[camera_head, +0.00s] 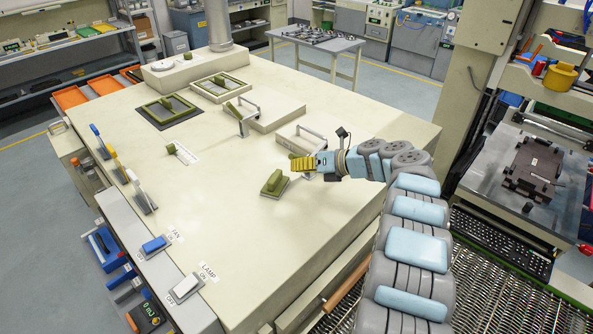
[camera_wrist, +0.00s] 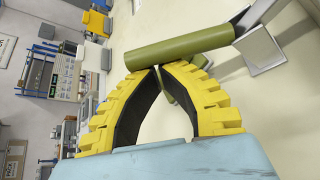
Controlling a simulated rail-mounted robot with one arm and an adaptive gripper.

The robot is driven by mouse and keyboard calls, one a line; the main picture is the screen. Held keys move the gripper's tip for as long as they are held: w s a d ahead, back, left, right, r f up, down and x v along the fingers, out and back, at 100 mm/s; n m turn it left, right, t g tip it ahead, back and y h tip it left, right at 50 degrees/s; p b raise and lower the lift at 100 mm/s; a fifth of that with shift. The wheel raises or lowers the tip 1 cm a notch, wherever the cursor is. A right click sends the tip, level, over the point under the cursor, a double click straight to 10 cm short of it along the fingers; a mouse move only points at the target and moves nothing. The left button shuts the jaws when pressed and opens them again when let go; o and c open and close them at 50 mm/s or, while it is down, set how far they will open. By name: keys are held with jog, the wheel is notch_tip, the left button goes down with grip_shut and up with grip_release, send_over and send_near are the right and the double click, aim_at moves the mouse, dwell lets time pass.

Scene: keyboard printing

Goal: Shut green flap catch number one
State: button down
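My gripper (camera_head: 291,164) hangs low over the bench's pale top, its yellow fingers pointing left. In the wrist view my gripper (camera_wrist: 155,68) has its two fingertips together, with nothing visible between them. A green cylindrical grip (camera_wrist: 180,45) lies across just beyond the tips, with a grey metal arm and block at its right end. I cannot tell whether the tips touch it. In the head view a green handle on a small plate (camera_head: 272,183) is just left of and below my gripper. A lever with a green grip (camera_head: 236,113) stands farther back. I see no label numbering the catches.
Two green square frames (camera_head: 220,87) (camera_head: 172,109) lie toward the back left. A raised pale block (camera_head: 266,110) and a box with a metal bar (camera_head: 302,137) stand behind my gripper. Blue and yellow levers and FAN and LAMP switches (camera_head: 155,244) line the left edge. The front top is clear.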

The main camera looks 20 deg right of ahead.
jog(key=shift+d+r+b, duration=0.2)
jog(key=shift+r+b, duration=0.05)
jog(key=shift+b, duration=0.65)
jog(key=shift+w+r, duration=0.1)
jog(key=shift+r, duration=0.05)
jog(key=shift+w+d+r+b, duration=0.2)
jog(key=shift+d+r+b, duration=0.2)
jog(key=shift+r, duration=0.3)
jog(key=shift+d+r, duration=0.1)
jog(key=d+f+p+v, duration=0.1)
jog(key=p+v, duration=0.2)
jog(key=v, duration=0.6)
jog(key=shift+d+p, duration=0.4)
jog(key=shift+w+a+f, duration=0.1)
dwell(1.5)
